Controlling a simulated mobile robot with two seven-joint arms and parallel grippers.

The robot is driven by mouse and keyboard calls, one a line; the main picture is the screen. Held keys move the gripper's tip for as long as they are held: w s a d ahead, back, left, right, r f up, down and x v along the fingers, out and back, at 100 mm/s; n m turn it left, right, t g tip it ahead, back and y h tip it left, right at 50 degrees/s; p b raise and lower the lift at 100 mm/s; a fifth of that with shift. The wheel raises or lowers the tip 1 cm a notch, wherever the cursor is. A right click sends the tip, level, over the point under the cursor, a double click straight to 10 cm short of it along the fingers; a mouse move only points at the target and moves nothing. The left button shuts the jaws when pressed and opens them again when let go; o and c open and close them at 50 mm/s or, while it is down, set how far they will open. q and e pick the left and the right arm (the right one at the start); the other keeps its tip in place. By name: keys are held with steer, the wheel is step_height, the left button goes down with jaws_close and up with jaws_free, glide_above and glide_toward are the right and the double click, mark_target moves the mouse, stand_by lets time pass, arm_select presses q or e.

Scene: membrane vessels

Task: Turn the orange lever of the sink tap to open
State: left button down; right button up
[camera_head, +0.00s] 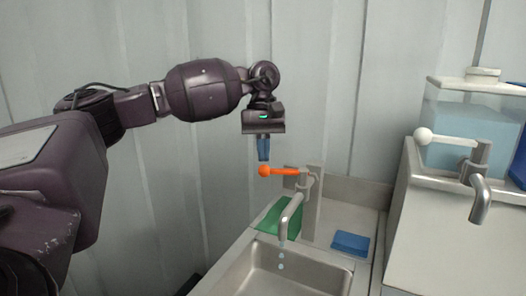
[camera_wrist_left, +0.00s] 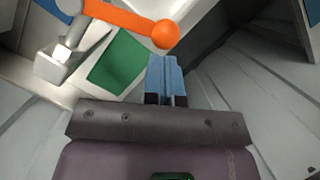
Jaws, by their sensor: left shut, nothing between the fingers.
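The orange lever (camera_head: 280,171) of the sink tap (camera_head: 291,212) points left from the tap body in the head view, with a round knob at its end. Drops show below the spout. In the left wrist view the orange lever (camera_wrist_left: 130,21) crosses the top, with its knob just beyond the fingertips. My left gripper (camera_head: 263,158) points down with its blue fingers shut and empty, just above the knob in the head view. Its fingers also show in the left wrist view (camera_wrist_left: 165,62). I cannot tell whether they touch the knob. My right gripper is not in view.
The sink basin (camera_head: 300,270) lies below the spout. A green cloth or pad (camera_head: 272,217) and a blue one (camera_head: 350,243) lie on the sink surround. At right, a second tap with a white-knobbed lever (camera_head: 445,138) stands before a clear tank (camera_head: 470,105) of bluish liquid. A corrugated wall is behind.

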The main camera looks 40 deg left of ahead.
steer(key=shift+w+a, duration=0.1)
arm_select(q)
steer(key=shift+s+d+r+n+p, duration=0.1)
steer(key=shift+s+n+p, duration=0.3)
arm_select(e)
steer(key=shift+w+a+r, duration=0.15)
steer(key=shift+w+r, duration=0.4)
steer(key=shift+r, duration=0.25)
